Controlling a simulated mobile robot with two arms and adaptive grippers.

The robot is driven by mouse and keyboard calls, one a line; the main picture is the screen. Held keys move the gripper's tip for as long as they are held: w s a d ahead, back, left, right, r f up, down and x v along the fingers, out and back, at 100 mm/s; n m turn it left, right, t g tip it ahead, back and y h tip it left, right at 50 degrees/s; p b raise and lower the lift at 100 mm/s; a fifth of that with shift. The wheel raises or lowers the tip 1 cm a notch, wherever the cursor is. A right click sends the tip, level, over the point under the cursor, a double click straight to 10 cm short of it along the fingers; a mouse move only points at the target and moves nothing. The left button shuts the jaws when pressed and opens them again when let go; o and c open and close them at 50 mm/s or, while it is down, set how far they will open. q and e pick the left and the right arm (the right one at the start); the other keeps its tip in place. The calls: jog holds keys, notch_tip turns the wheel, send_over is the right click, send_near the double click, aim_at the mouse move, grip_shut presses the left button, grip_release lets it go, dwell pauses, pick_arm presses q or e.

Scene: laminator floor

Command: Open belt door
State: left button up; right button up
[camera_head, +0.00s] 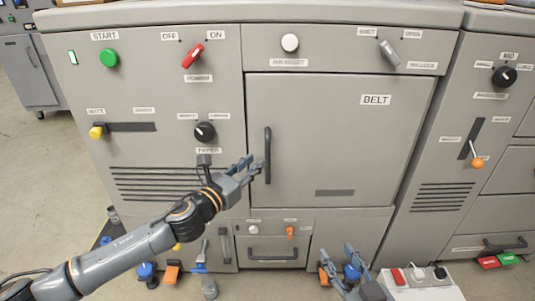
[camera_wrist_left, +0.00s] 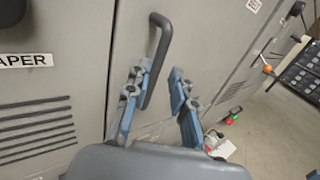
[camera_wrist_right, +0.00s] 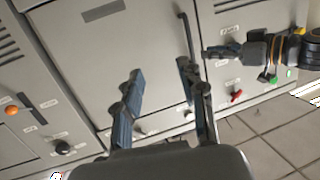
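The belt door (camera_head: 345,140) is a large grey panel labelled BELT, and it sits flush with the machine. Its dark vertical handle (camera_head: 267,155) is near the door's left edge; the handle also shows in the left wrist view (camera_wrist_left: 160,55). My left gripper (camera_head: 248,170) is open beside the lower part of the handle. In the left wrist view the handle's lower end is close to the left finger; I cannot tell whether they touch. My right gripper (camera_head: 338,266) is open and empty, low in front of the machine, and shows in the right wrist view (camera_wrist_right: 160,85).
A grey knob (camera_head: 389,52) sits above the door at the right, between labels. A red power switch (camera_head: 193,56) and black paper knob (camera_head: 205,131) are on the left panel. A white box with several buttons (camera_head: 420,283) stands at the lower right.

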aim_at(266, 152)
pick_arm(q)
jog(key=b+x, duration=0.1)
jog(key=x, duration=0.5)
jog(key=shift+w+d+f, duration=0.1)
jog(key=shift+w+d, duration=0.05)
jog(key=shift+w, duration=0.1)
jog(key=shift+w+d, duration=0.25)
jog(key=shift+w, duration=0.15)
pick_arm(e)
notch_tip(266, 152, up, 8)
jog(key=a+t+y, duration=0.1)
jog(key=t, duration=0.4)
jog(key=shift+y, duration=0.3)
jog(key=shift+a, duration=0.1)
pick_arm(q)
grip_shut()
